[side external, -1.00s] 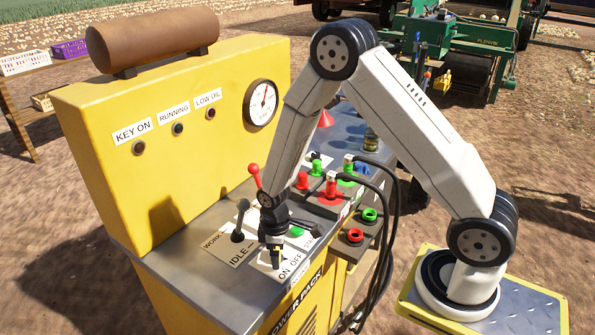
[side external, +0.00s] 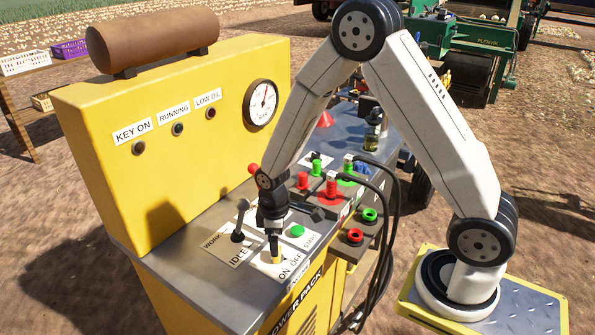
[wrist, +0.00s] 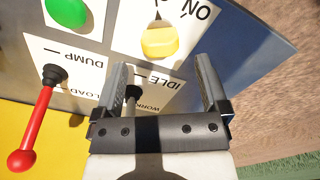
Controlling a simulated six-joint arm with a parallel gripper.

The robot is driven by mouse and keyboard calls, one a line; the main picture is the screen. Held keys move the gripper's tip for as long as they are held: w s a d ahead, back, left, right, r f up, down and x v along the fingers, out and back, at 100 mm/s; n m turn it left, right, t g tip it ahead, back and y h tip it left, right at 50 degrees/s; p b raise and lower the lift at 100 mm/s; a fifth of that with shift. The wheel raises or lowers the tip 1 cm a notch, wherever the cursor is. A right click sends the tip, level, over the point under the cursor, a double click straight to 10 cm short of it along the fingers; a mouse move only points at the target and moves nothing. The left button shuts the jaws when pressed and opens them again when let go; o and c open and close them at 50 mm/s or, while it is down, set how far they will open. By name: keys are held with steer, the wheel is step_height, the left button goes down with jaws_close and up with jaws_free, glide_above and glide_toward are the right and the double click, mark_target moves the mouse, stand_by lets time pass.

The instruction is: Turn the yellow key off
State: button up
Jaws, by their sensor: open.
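The yellow key (side external: 276,255) stands on a white plate marked ON and OFF, near the front edge of the power pack's top. It also shows in the wrist view (wrist: 160,42), just beyond my fingertips and between their lines, with the ON label beside it. I cannot tell which label it points to. My gripper (side external: 273,231) points down just above the key. In the wrist view my gripper (wrist: 161,66) is open, with its two fingers apart and nothing between them. The KEY ON lamp (side external: 138,148) looks dark.
A red-handled lever (wrist: 36,130) is close by. Red and green hose couplings (side external: 330,190) with black hoses lie to the right. The yellow cabinet (side external: 180,190) rises behind.

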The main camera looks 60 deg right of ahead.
steer(key=shift+r, duration=1.55)
steer(key=shift+s+r, duration=0.3)
steer(key=shift+r, duration=0.15)
steer(key=s+r+m+t, duration=0.2)
steer(key=s+r+m, duration=0.4)
steer(key=s, duration=0.3)
steer(key=shift+s+a+r+t, duration=0.25)
steer(key=shift+r+t, duration=0.05)
steer(key=shift+r, duration=0.25)
